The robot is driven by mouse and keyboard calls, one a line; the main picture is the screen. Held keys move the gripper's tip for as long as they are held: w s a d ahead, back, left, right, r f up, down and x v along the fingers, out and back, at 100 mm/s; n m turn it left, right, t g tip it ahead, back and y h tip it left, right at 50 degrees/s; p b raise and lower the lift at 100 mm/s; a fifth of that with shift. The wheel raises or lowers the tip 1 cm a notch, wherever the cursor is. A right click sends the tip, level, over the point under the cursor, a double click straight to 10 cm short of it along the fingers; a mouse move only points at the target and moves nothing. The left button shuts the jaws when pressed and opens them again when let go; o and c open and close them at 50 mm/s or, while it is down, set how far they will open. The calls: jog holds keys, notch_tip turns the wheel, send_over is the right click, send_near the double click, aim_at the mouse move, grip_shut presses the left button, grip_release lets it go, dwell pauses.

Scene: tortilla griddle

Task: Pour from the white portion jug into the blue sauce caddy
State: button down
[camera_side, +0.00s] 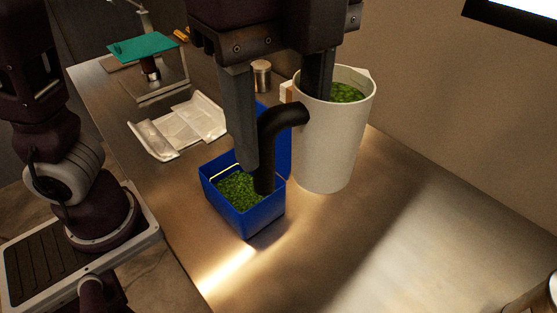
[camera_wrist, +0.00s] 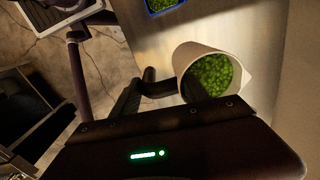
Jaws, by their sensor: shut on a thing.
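The white portion jug (camera_side: 330,150) is nearly upright at the right of the blue caddy, with green pieces (camera_side: 347,92) inside and a curved black handle (camera_side: 283,118) on its left. I cannot tell whether its base touches the counter. My gripper (camera_side: 280,132) is shut on the jug at its handle side, one finger left of the handle, the other at the jug's mouth. The blue sauce caddy (camera_side: 262,221) stands on the counter with green pieces in it; the handle and a finger hide part of it. In the wrist view the jug (camera_wrist: 188,59) shows its green contents, and the caddy's edge (camera_wrist: 149,9) is at the top.
A white folded tray (camera_side: 180,128) lies behind the caddy at left. A metal canister (camera_side: 262,76) stands behind the jug. A teal board (camera_side: 147,46) is on a stand at the back left. A round container (camera_side: 540,297) is at bottom right. The front-right counter (camera_side: 400,240) is mostly clear.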

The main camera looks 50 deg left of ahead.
jog(key=w+a+m, duration=0.3)
jog(key=a+m, duration=0.1)
jog(key=a, duration=0.7)
jog(key=w+a+m, duration=0.3)
jog(key=a, duration=0.8)
jog(key=s+a+m, duration=0.3)
jog(key=a+m, duration=0.1)
jog(key=a, duration=0.5)
notch_tip(320, 180, down, 10)
jog(key=y, duration=0.1)
jog(key=shift+s+d+f, duration=0.15)
jog(key=shift+f, duration=0.05)
jog(key=d+r+y, duration=0.1)
jog(key=d+y, duration=0.1)
jog(key=y, duration=0.1)
jog(key=d+r+y, duration=0.1)
jog(key=d, duration=0.1)
jog(key=shift+r+y, duration=0.3)
jog(key=shift+y, duration=0.1)
